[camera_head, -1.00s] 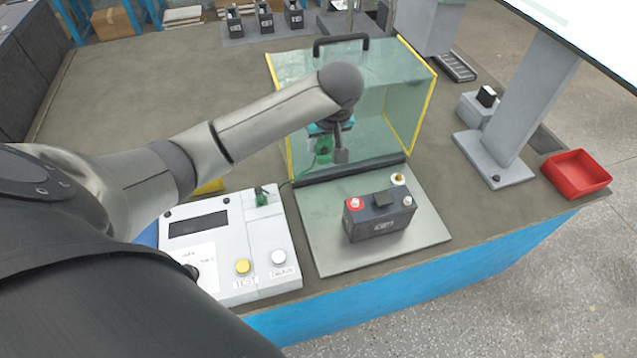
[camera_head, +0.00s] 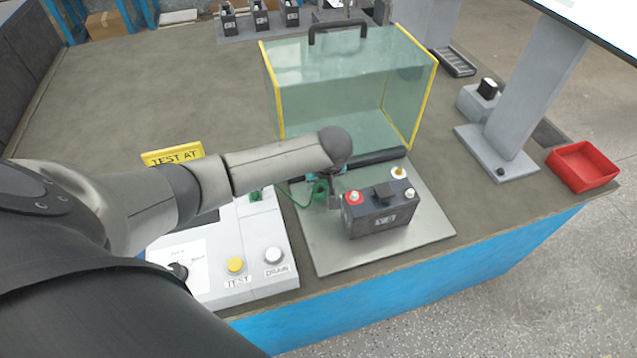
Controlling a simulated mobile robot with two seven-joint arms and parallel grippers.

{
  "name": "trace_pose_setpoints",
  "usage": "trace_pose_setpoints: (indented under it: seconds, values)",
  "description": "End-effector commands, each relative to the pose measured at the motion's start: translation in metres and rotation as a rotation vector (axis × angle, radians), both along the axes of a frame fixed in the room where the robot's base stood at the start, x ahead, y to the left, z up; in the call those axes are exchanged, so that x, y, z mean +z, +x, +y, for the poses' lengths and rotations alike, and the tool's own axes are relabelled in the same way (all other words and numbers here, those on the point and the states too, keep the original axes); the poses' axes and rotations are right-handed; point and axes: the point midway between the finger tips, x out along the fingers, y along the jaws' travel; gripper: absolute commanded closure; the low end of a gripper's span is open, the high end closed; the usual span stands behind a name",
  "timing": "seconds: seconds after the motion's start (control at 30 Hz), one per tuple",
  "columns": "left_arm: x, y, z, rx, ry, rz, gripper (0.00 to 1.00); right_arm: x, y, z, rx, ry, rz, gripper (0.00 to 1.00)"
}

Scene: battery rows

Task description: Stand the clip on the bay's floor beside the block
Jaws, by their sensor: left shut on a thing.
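The green clip (camera_head: 317,192) is at my left gripper (camera_head: 331,198), left of the block, and a thin green cable runs from it toward the tester. My left gripper is shut on the clip, and my arm's wrist partly hides both. The block is a dark battery (camera_head: 374,218) with a red terminal and a light one, upright on the bay's bare metal floor (camera_head: 340,258). The clip looks close to the block's left end, near the red terminal. I cannot tell whether the clip touches the floor. My right gripper is not in view.
A clear, yellow-edged shield with a black handle (camera_head: 337,28) stands behind the plate. The tester (camera_head: 222,262) with yellow and white buttons is to the left, beside a yellow sign (camera_head: 172,155). A grey post and a red tray (camera_head: 582,166) stand to the right.

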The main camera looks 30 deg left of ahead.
Motion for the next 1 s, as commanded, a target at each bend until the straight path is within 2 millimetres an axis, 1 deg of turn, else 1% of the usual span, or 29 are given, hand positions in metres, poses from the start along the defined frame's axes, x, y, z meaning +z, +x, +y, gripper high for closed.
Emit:
trace_pose_setpoints:
  seconds: [0.13, 0.27, 0.3, 0.53, 0.57, 0.83, 0.93, 1.0]
  values:
    - [0.002, 0.001, 0.0, 0.0, -0.001, -0.002, 1.0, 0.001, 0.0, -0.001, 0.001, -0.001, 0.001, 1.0]
    - [-0.001, 0.0, 0.0, 0.001, 0.0, 0.0, 1.0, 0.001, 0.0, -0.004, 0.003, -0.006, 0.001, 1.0]
    - [-0.002, 0.0, 0.0, 0.001, 0.0, 0.0, 0.58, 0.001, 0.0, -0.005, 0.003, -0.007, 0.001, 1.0]
    - [-0.001, 0.0, 0.0, 0.001, 0.0, 0.0, 0.32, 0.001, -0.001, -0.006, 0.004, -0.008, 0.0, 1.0]
    - [-0.001, 0.0, 0.0, 0.001, 0.0, 0.0, 0.3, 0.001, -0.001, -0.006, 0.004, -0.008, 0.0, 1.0]
    - [0.001, 0.001, 0.0, 0.0, 0.0, -0.001, 0.3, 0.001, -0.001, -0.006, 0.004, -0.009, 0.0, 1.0]
    - [0.008, 0.0, -0.002, -0.002, -0.002, -0.002, 0.3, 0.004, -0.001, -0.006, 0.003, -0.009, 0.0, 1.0]
    - [0.017, -0.003, -0.005, -0.002, -0.002, -0.002, 0.3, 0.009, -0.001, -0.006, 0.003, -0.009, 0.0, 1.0]
